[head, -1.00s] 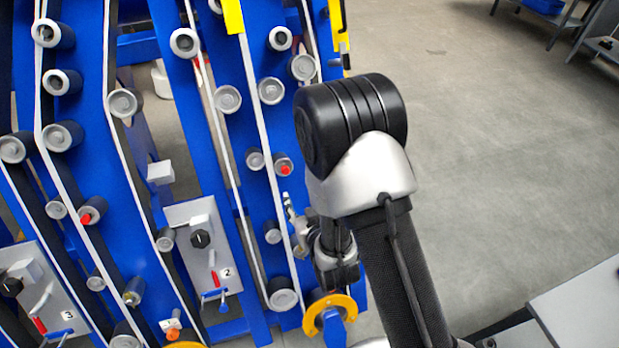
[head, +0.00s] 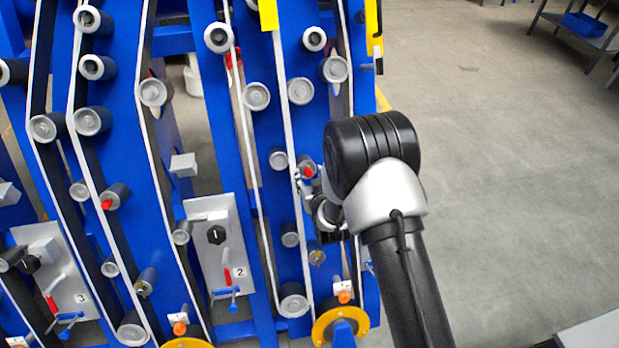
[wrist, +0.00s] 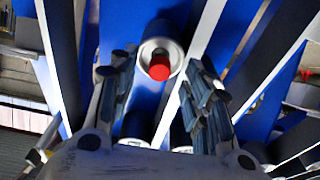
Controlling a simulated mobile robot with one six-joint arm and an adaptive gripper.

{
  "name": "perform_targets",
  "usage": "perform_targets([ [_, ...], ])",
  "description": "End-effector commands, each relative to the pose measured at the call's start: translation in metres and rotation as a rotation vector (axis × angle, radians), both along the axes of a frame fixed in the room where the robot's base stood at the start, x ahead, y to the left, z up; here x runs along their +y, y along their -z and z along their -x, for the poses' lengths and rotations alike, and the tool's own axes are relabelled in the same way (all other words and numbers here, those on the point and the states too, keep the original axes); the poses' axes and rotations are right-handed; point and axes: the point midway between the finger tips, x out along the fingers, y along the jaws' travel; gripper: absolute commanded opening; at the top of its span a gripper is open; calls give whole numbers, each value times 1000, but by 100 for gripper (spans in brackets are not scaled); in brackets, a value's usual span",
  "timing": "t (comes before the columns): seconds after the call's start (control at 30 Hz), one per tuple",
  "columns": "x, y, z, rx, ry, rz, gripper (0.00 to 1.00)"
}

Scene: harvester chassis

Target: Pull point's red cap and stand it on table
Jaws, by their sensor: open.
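A red cap (wrist: 160,68) sits on the end of a grey-rimmed roller-like point, between the fingers of my gripper (wrist: 159,80) in the wrist view. The fingers are open, one on each side, with gaps to the cap. In the head view this red cap (head: 308,172) shows on the right blue frame plate, and my gripper (head: 304,185) is close by it, partly hidden by my arm. Another red cap (head: 107,204) is on a point further left. A pale flat surface (head: 597,338) at the lower right may be the table; only its corner shows.
Blue frame plates (head: 225,130) carry several grey rollers and white belts around the cap. A control panel (head: 213,250) marked 2 and a yellow ring (head: 322,325) stand lower down. Open concrete floor (head: 500,170) lies to the right, with shelving (head: 580,30) far back.

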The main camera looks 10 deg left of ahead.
Motion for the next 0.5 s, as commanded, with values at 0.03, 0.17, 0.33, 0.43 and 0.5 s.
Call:
perform_targets([
  [0.03,2,3,-5,-1,0,0,45],
  [0.17,5,6,-11,0,0,0,45],
  [0.33,6,6,-14,1,0,0,45],
  [0.43,6,6,-13,1,0,0,45],
  [0.5,6,6,-13,0,0,0,44],
])
